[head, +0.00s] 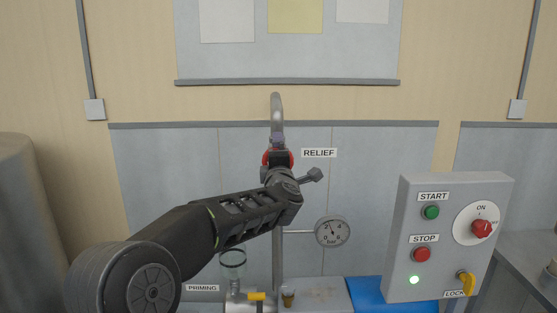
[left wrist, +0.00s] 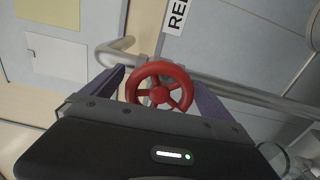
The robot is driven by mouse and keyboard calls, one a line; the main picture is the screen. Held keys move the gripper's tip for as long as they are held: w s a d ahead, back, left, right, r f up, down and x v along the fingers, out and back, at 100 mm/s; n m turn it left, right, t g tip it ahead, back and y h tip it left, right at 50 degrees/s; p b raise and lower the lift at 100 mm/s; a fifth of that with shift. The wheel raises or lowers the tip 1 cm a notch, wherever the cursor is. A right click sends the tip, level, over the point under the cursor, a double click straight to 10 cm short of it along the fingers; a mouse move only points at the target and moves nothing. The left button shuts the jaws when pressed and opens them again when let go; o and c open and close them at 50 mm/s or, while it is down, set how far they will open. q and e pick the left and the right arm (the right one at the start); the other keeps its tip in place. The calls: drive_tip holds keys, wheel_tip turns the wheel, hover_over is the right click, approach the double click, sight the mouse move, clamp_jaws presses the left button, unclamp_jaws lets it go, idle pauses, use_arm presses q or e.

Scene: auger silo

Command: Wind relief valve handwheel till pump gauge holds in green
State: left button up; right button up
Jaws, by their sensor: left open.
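The red relief valve handwheel (head: 265,158) is on the pipe left of the RELIEF label, mostly hidden by my left gripper in the head view. In the left wrist view the handwheel (left wrist: 160,89) shows its whole rim and spokes. My left gripper (head: 278,143) is open, with one finger on either side of the wheel; I cannot tell whether they touch it. The pump gauge (head: 332,231) is a round dial marked bar, below and right of the wheel. Its needle points up and slightly left, but a green band is too small to make out. My right gripper is out of view.
A grey control box (head: 448,238) with START, STOP and a red ON knob stands at the right; its green lamp is lit. A clear priming cup (head: 232,258) and a yellow-handled valve (head: 257,296) are below my left arm.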

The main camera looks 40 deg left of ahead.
use_arm(q)
drive_tip(key=b+v, duration=0.1)
drive_tip(key=v, duration=0.6)
drive_tip(key=shift+s+d+b, duration=0.2)
drive_tip(key=shift+d+b, duration=0.05)
drive_tip(key=shift+b, duration=0.1)
